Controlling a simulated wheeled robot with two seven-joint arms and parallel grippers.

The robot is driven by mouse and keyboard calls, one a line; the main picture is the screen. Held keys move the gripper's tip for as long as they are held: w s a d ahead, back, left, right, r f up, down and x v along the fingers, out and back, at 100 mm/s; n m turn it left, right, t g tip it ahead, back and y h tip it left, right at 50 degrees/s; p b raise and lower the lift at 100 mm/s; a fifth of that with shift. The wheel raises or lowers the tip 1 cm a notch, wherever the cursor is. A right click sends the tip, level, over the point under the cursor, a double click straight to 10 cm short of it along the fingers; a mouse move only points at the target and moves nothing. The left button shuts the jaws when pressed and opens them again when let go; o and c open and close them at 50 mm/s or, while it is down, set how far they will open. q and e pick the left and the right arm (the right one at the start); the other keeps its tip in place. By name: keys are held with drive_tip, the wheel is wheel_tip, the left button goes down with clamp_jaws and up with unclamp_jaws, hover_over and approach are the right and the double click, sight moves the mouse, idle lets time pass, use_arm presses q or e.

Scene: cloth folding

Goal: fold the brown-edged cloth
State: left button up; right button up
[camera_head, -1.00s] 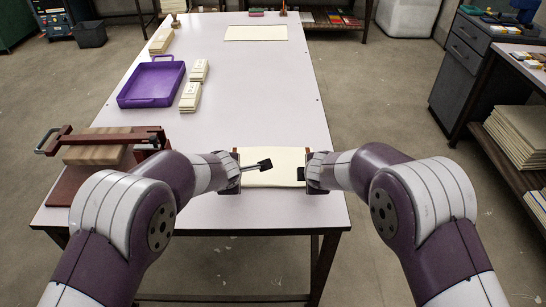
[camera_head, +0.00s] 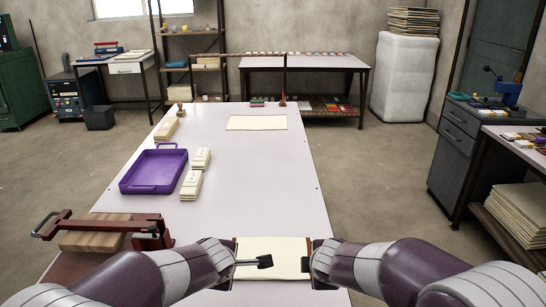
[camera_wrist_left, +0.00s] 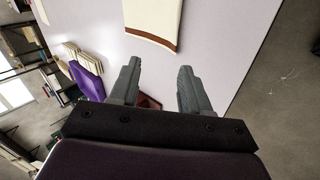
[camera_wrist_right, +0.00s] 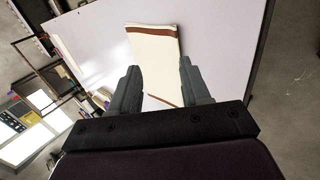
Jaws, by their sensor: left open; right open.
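The cream cloth (camera_head: 272,247) with brown edges lies flat at the near end of the white table, its two brown ends at left and right. My left gripper (camera_head: 258,262) is over its left part, open and empty. My right gripper (camera_head: 306,264) is at its right end, open. In the left wrist view, the cloth (camera_wrist_left: 155,15) lies beyond the open fingers (camera_wrist_left: 158,78), with a brown band facing them. In the right wrist view, the cloth (camera_wrist_right: 155,50) runs away between the open fingers (camera_wrist_right: 158,80), with a brown band at its far end.
A purple tray (camera_head: 153,171) and stacks of pale folded cloths (camera_head: 191,184) stand at the left of the table (camera_head: 258,185). A brown wooden press-like device (camera_head: 100,232) is at the near left. Another flat cream cloth (camera_head: 257,122) lies at the far end. The table's middle is clear.

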use_arm(q)
drive_tip(key=s+a+f+m+g, duration=0.3)
drive_tip(key=s+a+m, duration=0.1)
drive_tip(key=s+m, duration=0.55)
drive_tip(key=s+a+f+m+g, duration=0.35)
drive_tip(key=s+m, duration=0.45)
drive_tip(key=s, duration=0.3)
use_arm(e)
drive_tip(key=s+d+f+m+g, duration=0.3)
drive_tip(key=s+d+m, duration=0.1)
drive_tip(key=s+m, duration=0.55)
drive_tip(key=s+d+f+m+g, duration=0.35)
drive_tip(key=s+m, duration=0.45)
drive_tip(key=s, duration=0.3)
use_arm(q)
wheel_tip(320, 180, up, 20)
drive_tip(key=p, duration=1.8)
drive_tip(key=shift+w+a+f+n+p, duration=0.2)
drive_tip(key=shift+w+a+n+p, duration=0.1)
drive_tip(key=shift+w+n+p, duration=0.1)
use_arm(e)
wheel_tip(320, 180, up, 20)
drive_tip(key=shift+w+d+f, duration=0.15)
drive_tip(key=shift+w+d, duration=0.15)
drive_tip(key=shift+w, duration=0.1)
